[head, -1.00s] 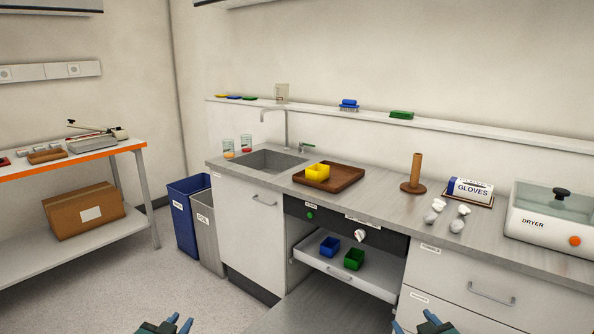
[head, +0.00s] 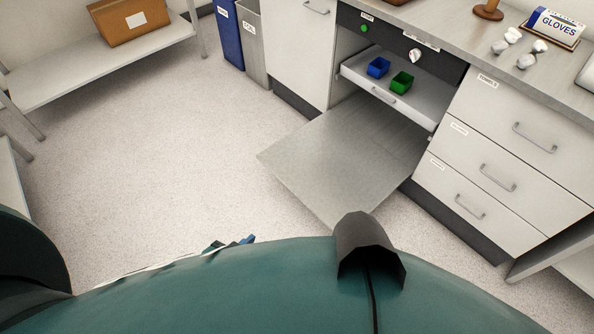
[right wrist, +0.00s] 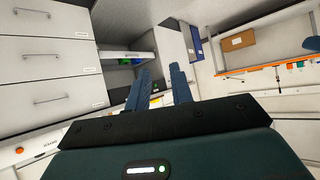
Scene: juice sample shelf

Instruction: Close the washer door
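The washer door (head: 345,160) is a grey panel folded down and open in the head view, lying out flat over the floor below the washer's dark control panel (head: 395,42). The washer rack (head: 405,95) is pulled part way out above it and holds a blue bin (head: 378,67) and a green bin (head: 402,82).
Drawers (head: 500,155) stand right of the washer. A blue bin (head: 228,35) and a grey bin (head: 251,45) stand to the left. A shelf with a cardboard box (head: 130,20) is at the upper left. The floor (head: 170,140) left of the door is clear.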

